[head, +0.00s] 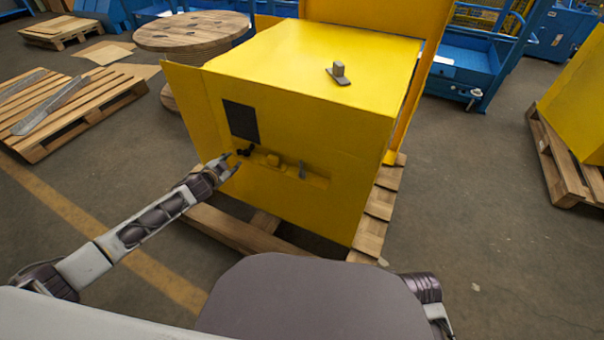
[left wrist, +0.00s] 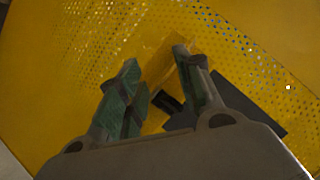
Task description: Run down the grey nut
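My left gripper (head: 231,166) is in front of the yellow cabinet (head: 300,105), near the left part of its recessed front. It is next to dark round parts (head: 244,152). In the left wrist view the gripper's two green-padded fingers (left wrist: 160,88) are apart with a gap between them. A dark stub (left wrist: 168,103) shows in that gap, not clearly gripped. I cannot make out the grey nut for certain; the dark parts are too small and partly covered. My right gripper is out of view.
A grey tool-like piece (head: 338,74) lies on the cabinet's top. A dark panel (head: 241,120) is on its front, above the gripper. The cabinet stands on a wooden pallet (head: 374,222).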

